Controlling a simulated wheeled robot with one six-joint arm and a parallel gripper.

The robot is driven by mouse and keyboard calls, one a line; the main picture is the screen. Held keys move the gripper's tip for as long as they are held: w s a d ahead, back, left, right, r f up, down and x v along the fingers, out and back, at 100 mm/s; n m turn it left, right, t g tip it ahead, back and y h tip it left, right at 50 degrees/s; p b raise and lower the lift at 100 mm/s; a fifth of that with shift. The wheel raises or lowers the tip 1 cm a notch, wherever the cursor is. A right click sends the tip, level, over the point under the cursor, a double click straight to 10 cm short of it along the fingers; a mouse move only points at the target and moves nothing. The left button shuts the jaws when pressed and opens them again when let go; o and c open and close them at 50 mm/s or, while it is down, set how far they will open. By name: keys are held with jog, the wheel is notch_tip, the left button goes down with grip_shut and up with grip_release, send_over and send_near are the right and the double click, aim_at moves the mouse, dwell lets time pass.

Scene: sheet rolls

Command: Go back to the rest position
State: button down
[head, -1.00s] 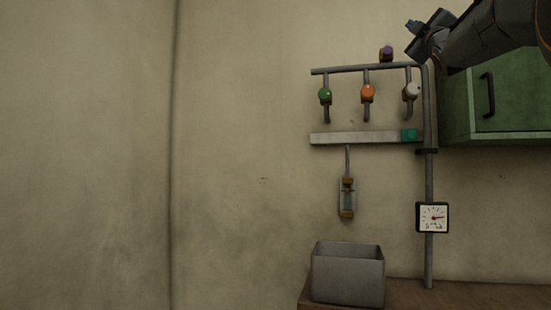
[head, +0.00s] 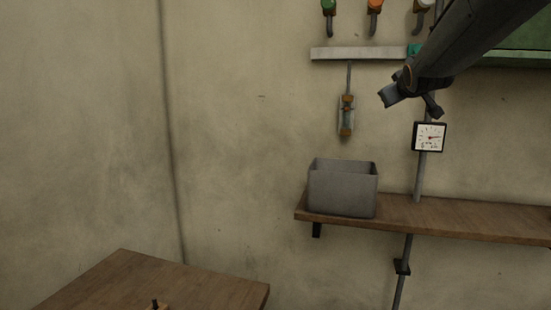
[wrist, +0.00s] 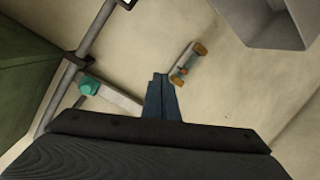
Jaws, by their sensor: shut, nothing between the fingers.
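My gripper (head: 388,96) is in the upper right of the head view, in front of the wall and right of the hanging level-like vial (head: 346,116). Its fingers are shut with nothing between them. In the wrist view the closed fingertips (wrist: 161,78) point toward the wall, and the vial (wrist: 188,62) shows just beyond them to the right. My gripper looks apart from everything.
A grey bin (head: 342,190) stands on a wooden shelf (head: 460,217). A square dial gauge (head: 429,137) is on the vertical pipe. Green and orange valves (head: 375,5) hang above a pale ledge (head: 360,53). A green cabinet (head: 515,58) is upper right. A wooden table (head: 150,278) is lower left.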

jog(key=s+a+f+m+g+y, duration=0.1)
jog(key=s+a+f+g, duration=0.2)
jog(key=f, duration=0.6)
jog(key=s+a+f+g, duration=0.2)
jog(key=s+f, duration=0.3)
jog(key=f, duration=0.3)
jog(key=s+a+f+m+g+y, duration=0.1)
jog(key=s+a+f+g, duration=0.15)
jog(key=s+f, duration=0.45)
jog(key=s+a+f+g, duration=0.3)
jog(key=s+f, duration=0.7)
jog(key=s, duration=0.2)
jog(key=s+a+f+m+g+y, duration=0.1)
jog(key=s+a+f+g, duration=0.3)
jog(key=s+f, duration=0.5)
jog(key=s, duration=0.3)
jog(key=shift+s+a+f+m, duration=0.25)
jog(key=shift+f+m, duration=0.05)
jog(key=shift+f, duration=0.05)
